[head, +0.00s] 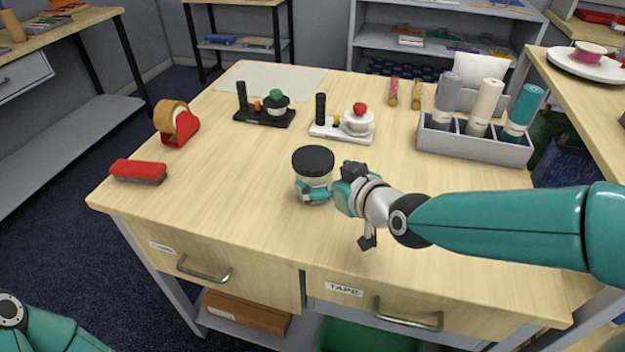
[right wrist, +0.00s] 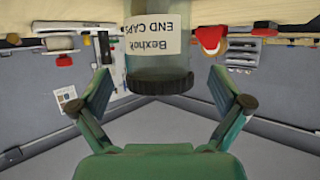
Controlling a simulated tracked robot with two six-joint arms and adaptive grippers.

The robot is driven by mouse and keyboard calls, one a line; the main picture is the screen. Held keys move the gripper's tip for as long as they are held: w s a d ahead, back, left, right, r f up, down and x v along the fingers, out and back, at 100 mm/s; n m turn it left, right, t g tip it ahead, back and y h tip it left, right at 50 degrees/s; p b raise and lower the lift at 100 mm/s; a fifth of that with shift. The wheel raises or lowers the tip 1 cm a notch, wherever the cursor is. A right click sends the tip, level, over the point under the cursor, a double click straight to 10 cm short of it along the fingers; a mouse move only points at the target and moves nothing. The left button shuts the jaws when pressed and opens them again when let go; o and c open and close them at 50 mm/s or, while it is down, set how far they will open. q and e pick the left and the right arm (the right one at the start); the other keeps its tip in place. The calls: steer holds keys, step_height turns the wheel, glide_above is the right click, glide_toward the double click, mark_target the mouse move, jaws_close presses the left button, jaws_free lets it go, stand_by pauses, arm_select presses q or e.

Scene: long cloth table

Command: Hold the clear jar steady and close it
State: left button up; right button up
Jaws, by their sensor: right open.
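The clear jar (head: 318,182) stands upright on the table, with a black lid (head: 313,160) on its top. In the right wrist view, which looks upside down, the jar (right wrist: 160,62) carries a white label reading "END CAPS", and its black lid (right wrist: 160,82) shows below. Whether the lid is screwed tight cannot be told. My right gripper (head: 328,188) is open at the jar's side, with its fingers either side of it. In the wrist view gaps show between both fingers and the jar. My left gripper is out of view; only part of my left arm shows at bottom left.
A red stapler-like brush (head: 138,171) and a tape dispenser (head: 176,124) lie left. Two small stands, black (head: 264,109) and white (head: 342,128), stand behind the jar. A grey divided box (head: 474,143) holds rolls at back right.

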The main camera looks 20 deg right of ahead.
steer(key=shift+p+x, duration=0.35)
steer(key=shift+x, duration=2.25)
steer(key=shift+w+r, duration=0.1)
steer(key=shift+r, duration=0.05)
steer(key=c, duration=1)
steer(key=shift+r, duration=0.1)
steer(key=shift+c, duration=0.2)
